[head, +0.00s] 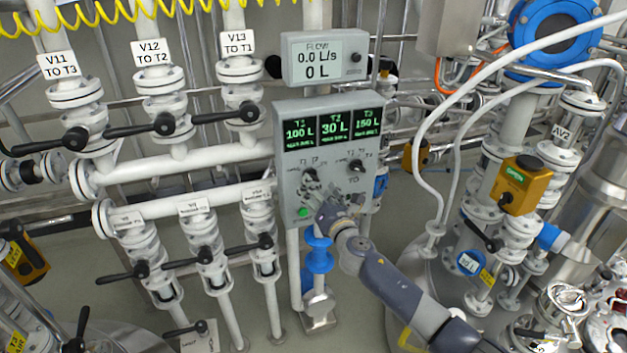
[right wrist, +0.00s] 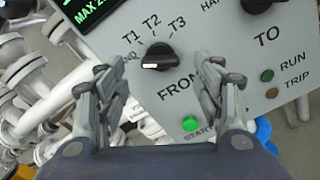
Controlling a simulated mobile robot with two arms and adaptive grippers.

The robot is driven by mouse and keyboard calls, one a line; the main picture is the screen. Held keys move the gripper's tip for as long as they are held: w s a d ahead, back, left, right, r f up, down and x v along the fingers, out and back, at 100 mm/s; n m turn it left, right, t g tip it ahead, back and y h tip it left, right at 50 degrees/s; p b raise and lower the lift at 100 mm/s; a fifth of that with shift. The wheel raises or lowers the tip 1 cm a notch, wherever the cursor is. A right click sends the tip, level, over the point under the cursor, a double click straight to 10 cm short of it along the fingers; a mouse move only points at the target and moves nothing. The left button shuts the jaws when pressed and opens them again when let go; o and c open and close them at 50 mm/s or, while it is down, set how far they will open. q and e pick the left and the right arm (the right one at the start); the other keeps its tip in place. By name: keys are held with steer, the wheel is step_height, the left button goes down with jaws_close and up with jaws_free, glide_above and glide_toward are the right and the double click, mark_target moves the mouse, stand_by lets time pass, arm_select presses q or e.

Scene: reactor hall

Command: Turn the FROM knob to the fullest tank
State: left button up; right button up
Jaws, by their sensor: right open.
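The control box (head: 333,140) stands mid-picture in the head view. Its green displays read T1 100 L, T2 30 L and T3 150 L; T3 is highest. The black FROM knob (head: 310,175) is at its lower left. In the right wrist view the FROM knob (right wrist: 158,57) shows whole, its white mark toward the left, away from the T3 label. My right gripper (head: 317,197) is at the box's lower left. In the wrist view its fingers (right wrist: 156,78) are spread, empty, with the knob between and just beyond the tips. My left gripper is out of view.
The TO knob (head: 356,166) is on the right of the same panel. A green START button (right wrist: 190,123) lies below the FROM knob. A flow display (head: 325,57) above reads 0.0 L/s and 0 L. Valves with black levers stand left; pipes and hoses stand right.

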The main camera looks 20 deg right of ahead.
mark_target(313, 180)
steer(key=w, duration=0.3)
steer(key=shift+w, duration=0.15)
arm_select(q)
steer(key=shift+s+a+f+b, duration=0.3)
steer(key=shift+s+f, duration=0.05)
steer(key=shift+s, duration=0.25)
arm_select(e)
steer(key=shift+w, duration=0.6)
steer(key=c, duration=1)
